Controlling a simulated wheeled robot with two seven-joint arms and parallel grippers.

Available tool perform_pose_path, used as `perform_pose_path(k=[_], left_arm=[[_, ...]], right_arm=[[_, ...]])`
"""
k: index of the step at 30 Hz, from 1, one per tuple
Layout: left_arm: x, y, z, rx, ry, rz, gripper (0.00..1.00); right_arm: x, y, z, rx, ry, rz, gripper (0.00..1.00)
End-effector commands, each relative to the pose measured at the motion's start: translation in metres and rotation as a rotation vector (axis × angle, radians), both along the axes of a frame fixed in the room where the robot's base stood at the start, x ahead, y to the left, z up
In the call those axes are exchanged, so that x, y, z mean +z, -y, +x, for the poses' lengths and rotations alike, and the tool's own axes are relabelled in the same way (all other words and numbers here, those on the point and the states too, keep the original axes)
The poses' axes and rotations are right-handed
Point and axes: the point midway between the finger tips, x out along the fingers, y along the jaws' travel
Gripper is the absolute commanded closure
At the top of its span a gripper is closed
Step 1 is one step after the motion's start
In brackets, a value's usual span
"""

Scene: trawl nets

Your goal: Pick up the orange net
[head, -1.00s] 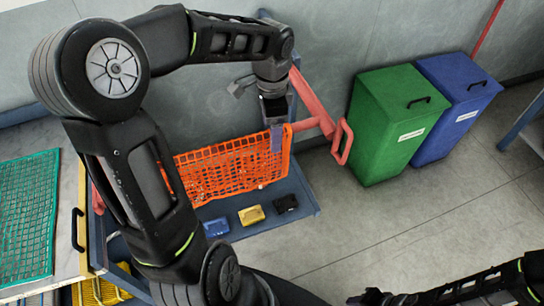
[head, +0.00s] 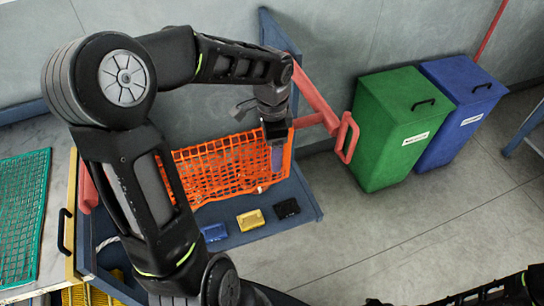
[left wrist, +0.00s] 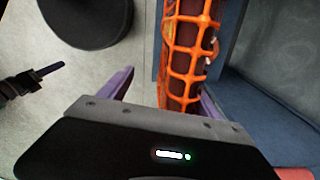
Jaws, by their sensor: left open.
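The orange net (head: 215,165) is a wide mesh hanging upright at the front of the blue rack, above its shelf. In the head view my left arm covers part of its left side. My left gripper (head: 277,158) is open at the net's right end, pointing down. In the left wrist view the net (left wrist: 188,55) runs between the two purple fingers of the left gripper (left wrist: 165,95), nearer the right finger. My right gripper (head: 375,302) is only partly visible at the bottom edge, and its fingers cannot be made out.
The blue shelf (head: 295,228) below the net holds a blue, a yellow (head: 250,220) and a black small item (head: 287,208). A red handle bar (head: 347,140) sticks out right. Green (head: 395,150) and blue (head: 455,120) bins stand further right. A green net (head: 22,215) lies left.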

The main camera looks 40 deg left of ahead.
Motion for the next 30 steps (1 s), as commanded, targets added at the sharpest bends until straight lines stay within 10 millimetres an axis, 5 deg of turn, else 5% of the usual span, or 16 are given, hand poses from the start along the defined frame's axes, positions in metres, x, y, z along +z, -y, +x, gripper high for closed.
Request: perform_pose_path(k=[22,30], left_arm=[[-0.021,0.0,0.0,0.0,-0.001,0.0,0.27],[-0.019,0.0,0.0,0.0,-0.001,0.0,0.38]], right_arm=[[-0.016,0.0,0.0,0.0,0.0,-0.001,0.64],[-0.014,0.0,0.0,0.0,0.0,0.0,0.64]])
